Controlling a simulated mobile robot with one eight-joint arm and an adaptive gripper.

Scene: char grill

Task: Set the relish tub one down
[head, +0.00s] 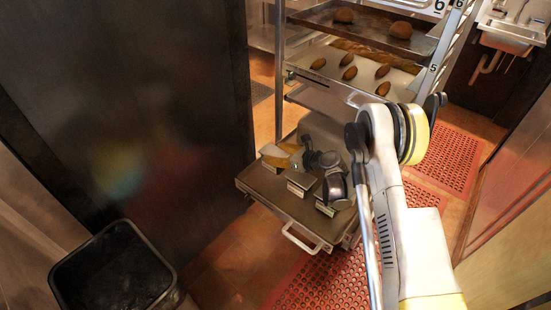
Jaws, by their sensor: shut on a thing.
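My gripper (304,158) is over the flat top of a low metal cart (262,184). It is shut on a small tub (283,157) with a yellow-orange part showing, which I take to be the relish tub. The fingers and wrist partly hide it. I cannot tell whether the tub's base touches the cart top or is just above it.
Small pale boxes or tubs (300,183) stand near the gripper on the cart. The cart's left front corner is bare. A tray rack (432,75) with baked items stands behind. A dark wall panel (130,100) is left; a black bin (115,265) stands lower left.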

